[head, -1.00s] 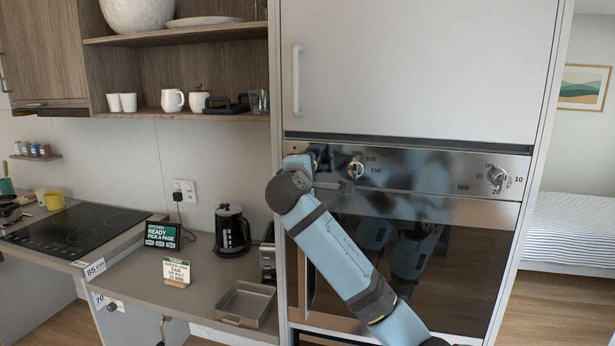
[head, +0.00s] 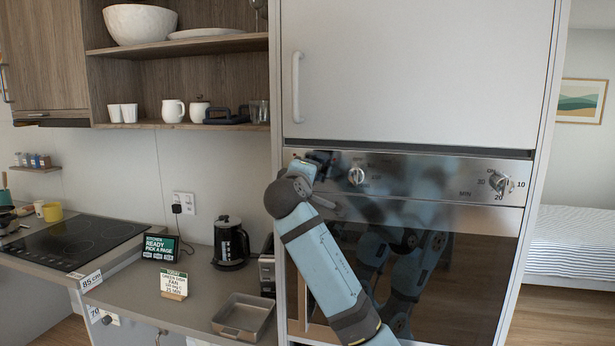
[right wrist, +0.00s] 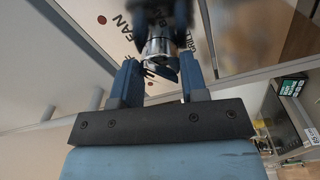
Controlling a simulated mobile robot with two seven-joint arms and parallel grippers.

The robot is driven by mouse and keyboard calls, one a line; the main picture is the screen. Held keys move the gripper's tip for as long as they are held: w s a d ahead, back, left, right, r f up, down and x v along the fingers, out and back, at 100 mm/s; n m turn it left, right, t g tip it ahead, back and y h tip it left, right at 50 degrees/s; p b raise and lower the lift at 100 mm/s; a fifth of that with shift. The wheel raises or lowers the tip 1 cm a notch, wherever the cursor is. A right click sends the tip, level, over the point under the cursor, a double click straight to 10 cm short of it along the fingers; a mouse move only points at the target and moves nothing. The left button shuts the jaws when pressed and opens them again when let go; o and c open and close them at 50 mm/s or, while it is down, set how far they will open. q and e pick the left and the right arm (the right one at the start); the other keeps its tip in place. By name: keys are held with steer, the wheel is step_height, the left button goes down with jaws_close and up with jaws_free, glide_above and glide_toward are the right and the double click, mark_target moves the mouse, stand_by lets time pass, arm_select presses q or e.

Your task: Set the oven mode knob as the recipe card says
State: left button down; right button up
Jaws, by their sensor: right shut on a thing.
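In the head view my right gripper (head: 308,168) is at the left end of the oven panel (head: 430,172) and hides the mode knob. The recipe card (head: 174,284) stands on the counter in a wooden holder; its large line reads FAN, and its smaller text is blurred. My left gripper is not in view.
A middle knob (head: 356,176) and a right timer knob (head: 500,182) sit on the same panel. The oven door (head: 460,260) below is dark and reflective. A black kettle (head: 230,243), a metal tray (head: 242,318) and a small display (head: 160,248) stand on the counter.

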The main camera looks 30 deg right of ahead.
steer(key=o, duration=0.9)
steer(key=b+v, duration=0.2)
steer(key=v, duration=1.2)
steer(key=shift+d+b, duration=0.1)
steer(key=shift+b, duration=0.3)
